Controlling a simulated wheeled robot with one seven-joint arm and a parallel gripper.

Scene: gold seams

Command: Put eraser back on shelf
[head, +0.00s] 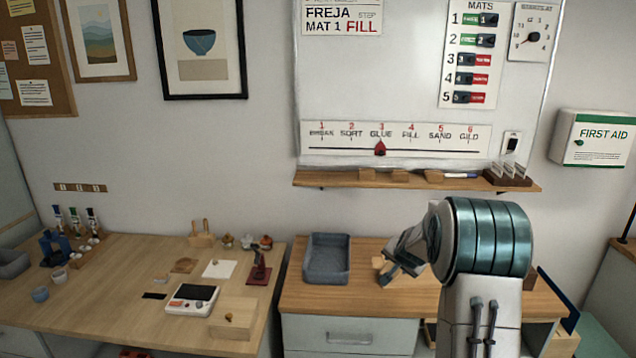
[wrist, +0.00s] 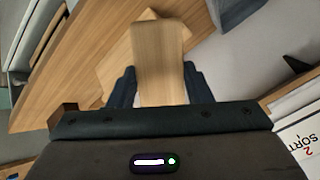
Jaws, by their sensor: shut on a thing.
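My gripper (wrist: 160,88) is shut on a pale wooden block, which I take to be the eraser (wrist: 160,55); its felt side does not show. In the wrist view the block sticks out between the two dark fingers. In the head view my gripper (head: 392,270) is over the right-hand counter, below the shelf, and a bit of pale wood shows beside it. The wooden shelf (head: 340,180) runs under the whiteboard. Whether the block touches the counter is unclear.
A grey tray (head: 326,260) stands on the counter (head: 310,300), left of my gripper. Another pale wooden piece (wrist: 115,65) lies behind the held block. The shelf's left end looks clear.

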